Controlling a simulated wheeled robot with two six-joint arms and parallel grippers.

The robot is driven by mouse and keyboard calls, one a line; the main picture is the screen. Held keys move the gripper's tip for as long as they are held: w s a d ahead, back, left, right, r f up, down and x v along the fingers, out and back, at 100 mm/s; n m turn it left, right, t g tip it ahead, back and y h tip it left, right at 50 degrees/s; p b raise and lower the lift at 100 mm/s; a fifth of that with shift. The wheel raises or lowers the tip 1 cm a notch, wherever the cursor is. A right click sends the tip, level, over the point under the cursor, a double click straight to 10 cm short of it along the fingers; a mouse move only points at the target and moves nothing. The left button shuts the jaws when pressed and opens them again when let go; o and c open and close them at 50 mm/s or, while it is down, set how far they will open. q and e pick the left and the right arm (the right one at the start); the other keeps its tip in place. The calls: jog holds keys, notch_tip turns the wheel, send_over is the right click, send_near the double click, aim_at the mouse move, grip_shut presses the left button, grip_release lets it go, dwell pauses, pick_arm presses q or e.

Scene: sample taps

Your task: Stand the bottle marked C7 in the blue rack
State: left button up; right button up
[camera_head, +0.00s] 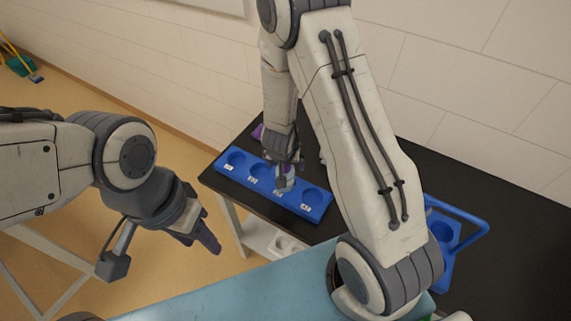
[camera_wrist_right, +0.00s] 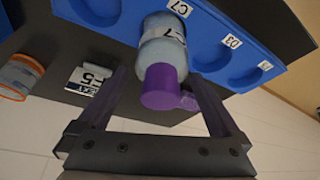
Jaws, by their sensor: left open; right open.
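The blue rack (camera_head: 232,172) lies on the black table with a row of round wells and white labels; it also shows in the right wrist view (camera_wrist_right: 277,67). A pale bottle with a purple cap (camera_wrist_right: 163,55) stands in the well beside the C7 label (camera_wrist_right: 183,8). Its own label is partly visible, showing a 7. My right gripper (camera_wrist_right: 155,105) is open, its fingers on either side of the cap and apart from it. In the head view the right gripper (camera_head: 287,178) partly covers the bottle. My left gripper (camera_head: 207,238) is open and empty, left of the table.
A blue carrier with a handle (camera_head: 446,232) stands right of my right arm. A purple item (camera_head: 257,132) lies at the table's far left. The other visible wells look empty.

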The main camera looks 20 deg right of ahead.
jog(key=p+v, duration=0.5)
jog(key=v, duration=0.7)
jog(key=shift+f, duration=0.1)
